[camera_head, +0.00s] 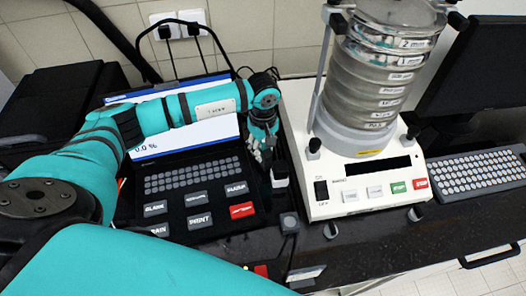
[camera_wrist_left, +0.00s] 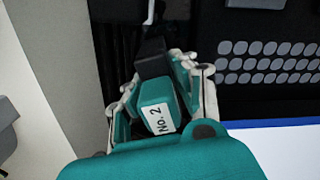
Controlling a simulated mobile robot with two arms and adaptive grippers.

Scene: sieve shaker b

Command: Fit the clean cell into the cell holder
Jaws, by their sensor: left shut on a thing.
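My left gripper (camera_head: 262,145) points down between the black keypad instrument and the sieve shaker. In the left wrist view its fingers (camera_wrist_left: 158,85) are shut on a small black block, the cell (camera_wrist_left: 152,58), which sticks out past the fingertips. The block's far end is against a dark background, and I cannot tell whether it touches anything. In the head view a dark piece (camera_head: 279,173) shows just below the fingers; I cannot tell whether it is the cell or part of the holder. I cannot make out the cell holder clearly. My right gripper is not in view.
The sieve shaker (camera_head: 350,185) with its stacked sieves stands close to the right of the gripper. The keypad instrument (camera_head: 160,205) and its bright screen lie left. A small grey block (camera_head: 289,222) with a cable is near the counter's front edge. A keyboard (camera_head: 475,172) is far right.

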